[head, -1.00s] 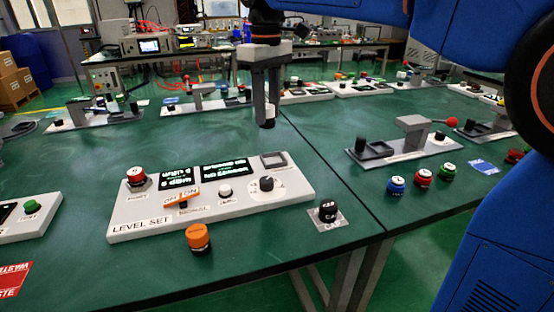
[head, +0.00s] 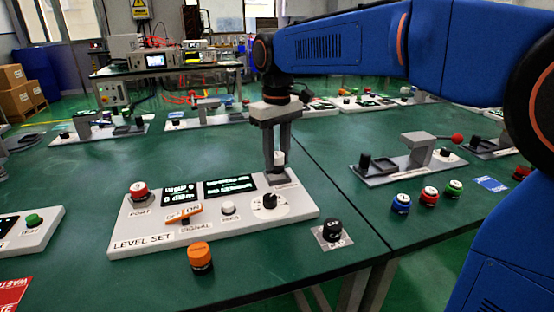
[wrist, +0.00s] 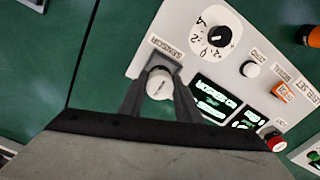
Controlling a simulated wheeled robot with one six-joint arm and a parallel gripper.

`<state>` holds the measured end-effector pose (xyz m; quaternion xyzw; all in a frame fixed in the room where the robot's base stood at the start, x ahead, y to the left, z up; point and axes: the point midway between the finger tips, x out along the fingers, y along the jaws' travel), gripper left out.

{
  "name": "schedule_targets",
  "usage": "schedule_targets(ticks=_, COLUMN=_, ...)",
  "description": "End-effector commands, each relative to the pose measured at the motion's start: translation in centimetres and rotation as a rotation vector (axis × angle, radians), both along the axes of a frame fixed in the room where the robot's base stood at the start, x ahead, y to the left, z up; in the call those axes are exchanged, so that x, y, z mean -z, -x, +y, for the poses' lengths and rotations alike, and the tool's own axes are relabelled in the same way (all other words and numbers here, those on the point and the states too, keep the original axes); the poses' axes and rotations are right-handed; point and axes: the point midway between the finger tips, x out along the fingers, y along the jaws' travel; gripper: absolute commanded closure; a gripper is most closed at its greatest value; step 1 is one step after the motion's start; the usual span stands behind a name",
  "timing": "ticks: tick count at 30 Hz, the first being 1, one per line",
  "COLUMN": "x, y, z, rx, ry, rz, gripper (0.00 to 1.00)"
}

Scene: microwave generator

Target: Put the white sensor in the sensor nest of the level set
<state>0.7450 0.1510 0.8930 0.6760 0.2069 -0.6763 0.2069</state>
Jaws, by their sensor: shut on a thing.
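The level set (head: 236,227) is a light grey panel with two displays, a red button, an orange switch, a white button and a black dial. Its sensor nest (head: 287,179) is a dark grey square at the back right corner, partly hidden by my fingers. My gripper (head: 277,168) points down over the nest. It is shut on the white sensor (head: 279,158), a small white cylinder. In the wrist view the sensor (wrist: 159,84) sits upright between the fingertips, beside the nest's label. I cannot tell whether its lower end touches the nest.
Blue, red and green buttons (head: 428,196) and a grey fixture (head: 408,168) are on the right table. The table left of the panel's back is clear.

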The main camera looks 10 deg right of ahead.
Motion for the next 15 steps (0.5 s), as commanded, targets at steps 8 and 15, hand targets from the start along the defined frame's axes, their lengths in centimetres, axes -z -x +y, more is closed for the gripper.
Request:
schedule_targets(ticks=8, x=1.01, y=0.0, z=0.0, rx=0.0, ry=-0.001, rz=-0.001, gripper=0.98)
schedule_targets(ticks=15, x=1.39, y=0.01, z=-0.01, rx=0.0, ry=0.0, rz=0.0, gripper=0.98)
